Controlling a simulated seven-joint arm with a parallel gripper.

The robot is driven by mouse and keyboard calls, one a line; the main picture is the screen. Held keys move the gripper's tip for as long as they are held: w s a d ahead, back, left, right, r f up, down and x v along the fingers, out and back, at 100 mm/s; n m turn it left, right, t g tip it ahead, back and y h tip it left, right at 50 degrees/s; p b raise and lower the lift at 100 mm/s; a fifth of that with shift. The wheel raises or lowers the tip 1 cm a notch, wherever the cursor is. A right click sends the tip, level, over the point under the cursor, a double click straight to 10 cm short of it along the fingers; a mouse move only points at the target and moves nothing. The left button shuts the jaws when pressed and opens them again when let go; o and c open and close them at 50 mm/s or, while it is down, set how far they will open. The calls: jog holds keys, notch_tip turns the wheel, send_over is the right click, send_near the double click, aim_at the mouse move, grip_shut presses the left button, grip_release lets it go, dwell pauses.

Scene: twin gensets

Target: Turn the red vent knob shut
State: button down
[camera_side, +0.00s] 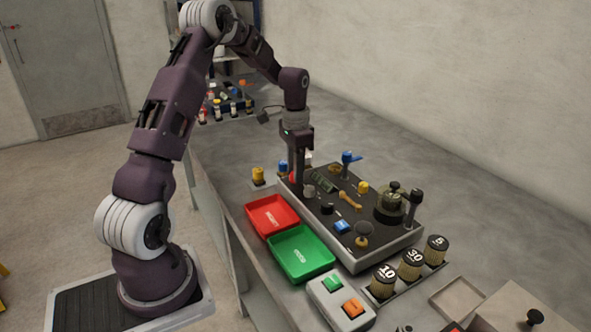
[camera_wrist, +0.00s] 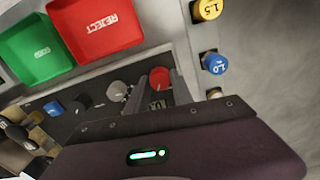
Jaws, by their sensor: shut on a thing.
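The red vent knob (camera_wrist: 160,77) sits on the dark panel and shows between my two fingers in the wrist view. In the side view only a bit of the red knob (camera_side: 293,177) shows beside my gripper (camera_side: 298,184), which points straight down at the panel's far left end. My gripper (camera_wrist: 161,88) is shut on the red knob. The knob's pointer and exact angle cannot be made out.
A grey knob (camera_wrist: 117,91) is close beside the red one. The red REJECT tray (camera_side: 272,215) and green tray (camera_side: 302,254) lie in front of the panel (camera_side: 345,235). Yellow and blue weights (camera_wrist: 214,63) stand near its end.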

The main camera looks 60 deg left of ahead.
jog(key=m, duration=0.4)
jog(key=shift+m, duration=2)
jog(key=c, duration=1.1)
grip_release()
notch_tip(320, 180, up, 7)
jog(key=shift+r, duration=0.1)
